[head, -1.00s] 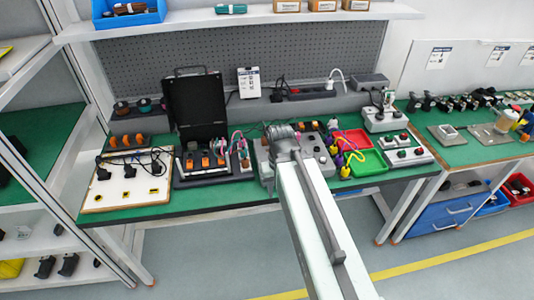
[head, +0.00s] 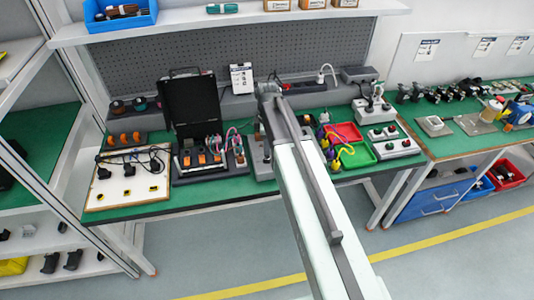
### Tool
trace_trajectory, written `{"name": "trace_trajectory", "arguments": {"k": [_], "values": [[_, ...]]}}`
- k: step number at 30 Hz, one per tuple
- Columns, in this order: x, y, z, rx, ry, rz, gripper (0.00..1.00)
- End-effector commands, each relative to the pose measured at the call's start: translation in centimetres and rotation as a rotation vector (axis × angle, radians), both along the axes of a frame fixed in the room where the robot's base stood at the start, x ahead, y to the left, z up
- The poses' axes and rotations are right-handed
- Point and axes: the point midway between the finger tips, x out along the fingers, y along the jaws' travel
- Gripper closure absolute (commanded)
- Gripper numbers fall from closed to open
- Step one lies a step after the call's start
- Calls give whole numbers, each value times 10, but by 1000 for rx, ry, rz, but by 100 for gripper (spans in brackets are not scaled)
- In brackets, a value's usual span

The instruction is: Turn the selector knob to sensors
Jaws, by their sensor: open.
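A grey control box (head: 262,163) stands on the green bench top, mostly hidden behind my arm. The selector knob cannot be made out; my arm covers much of that box. My gripper (head: 268,90) is at the far end of my arm, in front of the back of the bench and above the box in the picture. Its jaws are open and small in this view, and I see nothing held in them.
An open black case (head: 197,107) with orange parts stands left of the box. Red (head: 345,133) and green (head: 354,155) trays with cables lie to the right. A grey button box (head: 394,141) stands beyond them. A power strip (head: 304,87) runs along the back.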

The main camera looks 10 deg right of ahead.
Motion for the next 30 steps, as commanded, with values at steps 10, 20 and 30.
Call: {"name": "trace_trajectory", "arguments": {"k": [10, 20, 30], "values": [[1, 0, -48, 0, 0, -2, 48], [3, 0, -80, 0, 0, -2, 48], [3, 1, -78, 0, 0, -2, 90]]}}
